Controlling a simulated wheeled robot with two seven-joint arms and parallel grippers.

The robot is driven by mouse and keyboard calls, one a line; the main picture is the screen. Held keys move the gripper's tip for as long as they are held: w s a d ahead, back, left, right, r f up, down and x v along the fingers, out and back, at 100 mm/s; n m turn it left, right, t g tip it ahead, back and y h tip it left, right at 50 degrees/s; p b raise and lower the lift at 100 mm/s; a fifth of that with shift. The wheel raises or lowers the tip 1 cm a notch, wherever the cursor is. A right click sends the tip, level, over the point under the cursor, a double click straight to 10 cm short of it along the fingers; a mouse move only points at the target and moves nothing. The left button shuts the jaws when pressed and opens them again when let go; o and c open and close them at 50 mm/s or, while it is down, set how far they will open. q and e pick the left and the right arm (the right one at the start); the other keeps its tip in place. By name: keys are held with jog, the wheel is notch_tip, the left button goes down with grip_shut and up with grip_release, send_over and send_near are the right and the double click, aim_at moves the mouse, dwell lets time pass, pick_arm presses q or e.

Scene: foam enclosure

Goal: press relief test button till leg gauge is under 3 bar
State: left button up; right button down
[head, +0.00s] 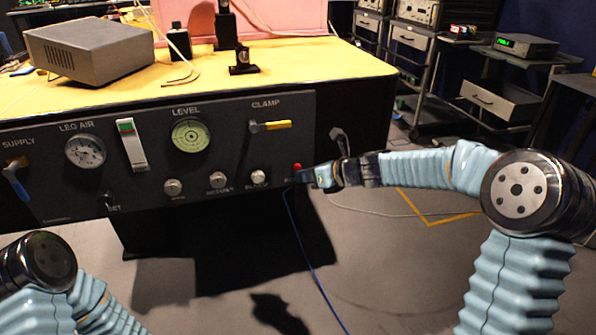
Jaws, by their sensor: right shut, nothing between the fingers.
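The leg air gauge (85,151) is a round white dial on the left of the dark control panel (140,195); its needle reading is too small to tell. A small red button (297,167) sits at the panel's lower right; the label under it is mostly hidden by my gripper, so I cannot read it as relief test. My right gripper (308,176) is shut and empty, its tip at the red button; I cannot tell whether it touches or presses it. My left arm shows at the lower left, but its gripper is out of view.
Three silver knobs (217,180) line the panel's lower edge. A blue cable (300,235) hangs near my right gripper. A grey box (90,50) sits on the yellow top.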

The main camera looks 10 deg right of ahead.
jog(key=shift+s, duration=0.35)
jog(key=shift+s+d+b, duration=0.1)
jog(key=shift+s+b, duration=0.95)
jog(key=shift+s, duration=1.45)
